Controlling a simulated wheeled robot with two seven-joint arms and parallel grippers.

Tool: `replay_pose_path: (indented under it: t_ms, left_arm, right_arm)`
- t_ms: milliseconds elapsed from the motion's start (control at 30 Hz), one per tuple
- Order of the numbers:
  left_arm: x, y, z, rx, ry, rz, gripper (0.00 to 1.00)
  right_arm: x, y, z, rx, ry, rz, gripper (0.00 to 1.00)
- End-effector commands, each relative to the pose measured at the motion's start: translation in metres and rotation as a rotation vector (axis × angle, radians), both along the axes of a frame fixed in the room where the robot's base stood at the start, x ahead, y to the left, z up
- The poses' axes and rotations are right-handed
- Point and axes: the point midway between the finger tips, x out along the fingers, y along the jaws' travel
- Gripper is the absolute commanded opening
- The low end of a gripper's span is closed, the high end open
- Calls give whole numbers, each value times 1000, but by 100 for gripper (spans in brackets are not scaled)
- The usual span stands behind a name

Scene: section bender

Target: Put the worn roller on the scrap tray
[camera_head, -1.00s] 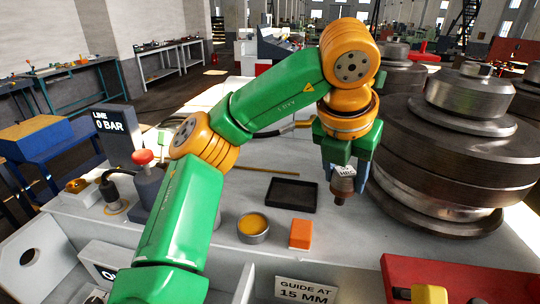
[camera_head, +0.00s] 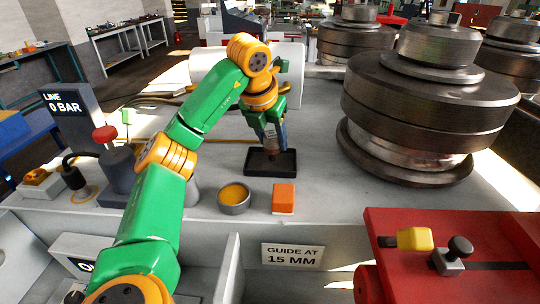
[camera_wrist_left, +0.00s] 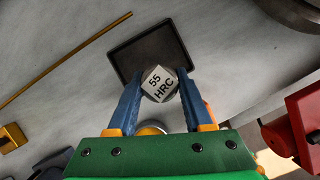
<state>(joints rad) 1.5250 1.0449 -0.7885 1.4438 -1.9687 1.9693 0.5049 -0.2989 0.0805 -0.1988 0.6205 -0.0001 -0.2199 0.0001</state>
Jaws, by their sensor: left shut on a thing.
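My left gripper (camera_head: 269,137) has its blue fingers shut on the worn roller (camera_head: 271,153), a small piece with a brown lower end and a label. In the left wrist view the roller (camera_wrist_left: 160,84) sits upright between the fingertips, its top label reading "55 HRC". The scrap tray (camera_head: 286,164), black, shallow and rectangular, lies directly below the roller in the head view. In the left wrist view the tray (camera_wrist_left: 140,48) shows empty apart from the part hidden behind the roller and fingers. I cannot tell whether the roller touches the tray floor. My right gripper is not seen.
A round tin (camera_head: 234,197) with amber contents and an orange block (camera_head: 284,198) stand in front of the tray. Large stacked steel rolls (camera_head: 430,110) rise to the right. A red-knobbed device (camera_head: 105,135) stands left. A red machine part (camera_head: 450,235) is at front right.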

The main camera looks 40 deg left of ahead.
Motion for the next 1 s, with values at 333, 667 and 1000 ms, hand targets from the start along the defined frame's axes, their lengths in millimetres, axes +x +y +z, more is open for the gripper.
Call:
replay_pose_path:
  t_ms: [333, 667, 1000]
  left_arm:
    - [2, 8, -39, 1, -3, -1, 0]
    - [2, 8, -41, 1, -1, -1, 64]
    - [2, 7, -40, 1, -1, -1, 80]
  right_arm:
    - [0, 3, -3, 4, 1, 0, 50]
    - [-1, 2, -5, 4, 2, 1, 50]
    - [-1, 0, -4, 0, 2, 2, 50]
